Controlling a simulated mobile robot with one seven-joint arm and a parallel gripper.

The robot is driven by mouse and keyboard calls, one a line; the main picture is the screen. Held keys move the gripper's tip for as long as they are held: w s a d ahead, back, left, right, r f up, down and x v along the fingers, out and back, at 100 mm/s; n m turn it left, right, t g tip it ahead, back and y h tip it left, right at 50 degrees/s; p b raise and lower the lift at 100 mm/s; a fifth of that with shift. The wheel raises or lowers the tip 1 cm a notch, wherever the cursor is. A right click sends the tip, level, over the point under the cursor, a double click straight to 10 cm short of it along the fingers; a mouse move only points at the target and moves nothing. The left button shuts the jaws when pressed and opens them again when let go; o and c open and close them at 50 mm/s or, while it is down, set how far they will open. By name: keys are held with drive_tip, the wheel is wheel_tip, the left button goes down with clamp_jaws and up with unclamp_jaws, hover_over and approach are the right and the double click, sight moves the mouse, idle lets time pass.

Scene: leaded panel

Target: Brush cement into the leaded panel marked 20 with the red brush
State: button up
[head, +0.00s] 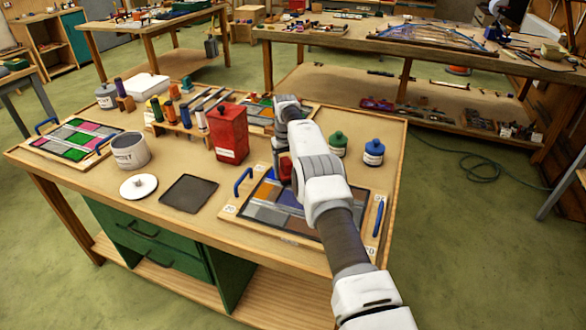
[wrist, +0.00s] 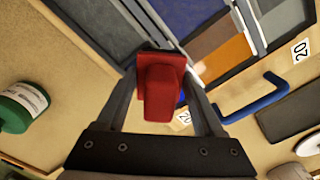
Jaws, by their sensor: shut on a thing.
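The leaded panel marked 20 (head: 265,214) lies at the front right of the near table, in a frame with blue handles and labels reading 20. In the wrist view its grey, blue, orange and brown panes (wrist: 213,38) show. My gripper (wrist: 162,62) is shut on the red brush (wrist: 160,92), over the panel. The brush's bristles are hidden, so I cannot tell whether they touch the glass. In the head view my arm covers the middle of the panel and most of the gripper. The open cement tin (head: 130,152) stands to the left.
A white lid (head: 138,187) and a dark mat (head: 188,193) lie left of the panel. A red canister (head: 228,135) stands behind it. Another leaded panel (head: 72,140) lies far left.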

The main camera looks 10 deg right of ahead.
sight(282, 177)
drive_tip(key=shift+s+a, duration=0.1)
drive_tip(key=shift+a, duration=0.1)
drive_tip(key=shift+s+a+b, duration=0.3)
drive_tip(key=shift+s+a, duration=0.1)
drive_tip(key=shift+s, duration=0.2)
drive_tip(key=shift+s+a+b, duration=0.25)
drive_tip(key=shift+s+a, duration=0.15)
drive_tip(key=shift+s, duration=0.2)
drive_tip(key=shift+s+a+f+b, duration=0.1)
drive_tip(key=shift+s+a+b, duration=0.15)
drive_tip(key=shift+s+a, duration=0.3)
drive_tip(key=shift+s+a+b, duration=0.25)
drive_tip(key=shift+s+a, duration=0.05)
drive_tip(key=shift+s, duration=0.4)
drive_tip(key=shift+s+a, duration=0.35)
drive_tip(key=shift+s, duration=0.2)
drive_tip(key=shift+s+a+b, duration=0.4)
drive_tip(key=shift+s+a, duration=0.05)
drive_tip(key=shift+s, duration=0.25)
drive_tip(key=shift+s+a, duration=0.1)
drive_tip(key=shift+s+a+b, duration=0.2)
drive_tip(key=shift+s+a, duration=0.2)
drive_tip(key=shift+s, duration=0.2)
drive_tip(key=shift+s+a+b, duration=0.15)
drive_tip(key=shift+s+a, duration=0.2)
drive_tip(key=shift+s, duration=0.25)
